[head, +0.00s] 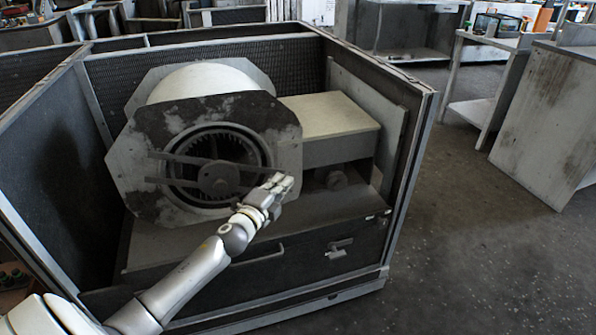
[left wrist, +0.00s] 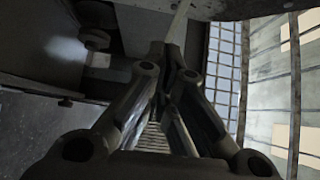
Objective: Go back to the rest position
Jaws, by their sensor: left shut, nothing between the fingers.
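The blower housing (head: 150,180), an octagonal plate with a white drum behind it, stands inside an open metal enclosure. Its round opening holds a toothed ring and a hub (head: 216,178) with a bar across it. My left gripper (head: 279,181) is in front of the housing's lower right edge, its fingers together and empty. In the left wrist view the shut fingers (left wrist: 168,60) point ahead, with dark machine parts around them. Whether the fingers touch the housing cannot be told. My right gripper is not in view.
The enclosure's right post (head: 415,160) and left wall (head: 55,160) flank my left arm. A base with a handle (head: 340,244) lies below the housing. Open floor (head: 480,250) is to the right, with a workbench (head: 550,110) and a shelf table (head: 480,90) beyond.

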